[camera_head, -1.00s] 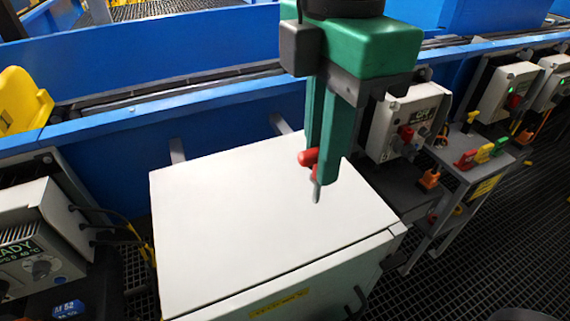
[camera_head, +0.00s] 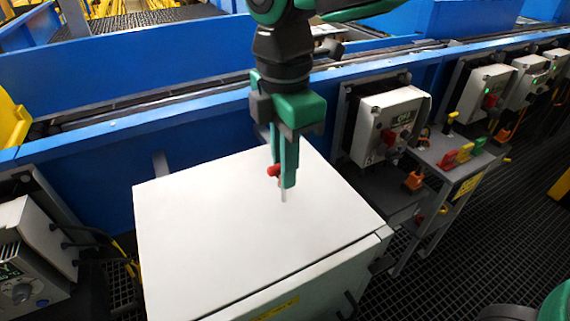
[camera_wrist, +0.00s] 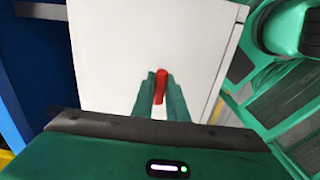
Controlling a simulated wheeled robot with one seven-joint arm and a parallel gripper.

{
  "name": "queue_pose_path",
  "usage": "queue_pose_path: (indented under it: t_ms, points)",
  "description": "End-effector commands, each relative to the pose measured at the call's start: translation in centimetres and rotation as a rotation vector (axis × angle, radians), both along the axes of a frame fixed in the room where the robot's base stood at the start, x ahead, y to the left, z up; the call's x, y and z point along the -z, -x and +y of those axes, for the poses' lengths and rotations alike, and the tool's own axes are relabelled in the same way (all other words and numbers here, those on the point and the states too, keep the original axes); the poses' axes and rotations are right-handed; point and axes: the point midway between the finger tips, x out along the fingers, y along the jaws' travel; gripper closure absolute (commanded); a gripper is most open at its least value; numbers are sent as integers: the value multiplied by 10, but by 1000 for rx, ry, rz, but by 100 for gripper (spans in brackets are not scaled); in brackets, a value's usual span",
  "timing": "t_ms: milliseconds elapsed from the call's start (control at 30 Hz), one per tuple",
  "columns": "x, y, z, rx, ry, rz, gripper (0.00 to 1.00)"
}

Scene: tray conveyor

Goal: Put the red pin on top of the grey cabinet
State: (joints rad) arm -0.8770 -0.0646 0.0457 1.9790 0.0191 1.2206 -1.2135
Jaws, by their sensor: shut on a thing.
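The red pin (camera_head: 273,171) is between the fingers of my gripper (camera_head: 282,172), with its red head out to the left and a pale metal tip below the fingers. The red part also shows between the fingertips in the wrist view (camera_wrist: 161,84). My gripper is shut on it and points down over the grey cabinet (camera_head: 220,240). The cabinet's flat, pale top is bare and also fills the middle of the wrist view (camera_wrist: 110,50). The tip is over or close to the top; I cannot tell whether it touches.
A blue conveyor wall (camera_head: 110,150) runs behind the cabinet. A control box (camera_head: 390,125) stands to the right, beside a small grey stand (camera_head: 455,165) with coloured pins. Another control box (camera_head: 35,250) is at the left. The cabinet top is clear around my gripper.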

Motion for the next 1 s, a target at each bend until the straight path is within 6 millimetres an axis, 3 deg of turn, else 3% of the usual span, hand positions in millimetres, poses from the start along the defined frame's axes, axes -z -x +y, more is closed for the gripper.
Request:
queue_pose_path:
  t_ms: [400, 433, 500, 833, 1000]
  points:
    - [7, 0, 1, -1, 0, 0, 100]
    - [7, 0, 1, -1, -1, -1, 80]
    - [7, 1, 1, -2, -1, -1, 68]
    - [4, 1, 1, -3, -2, -1, 68]
    - [-14, 0, 2, -2, -4, -3, 68]
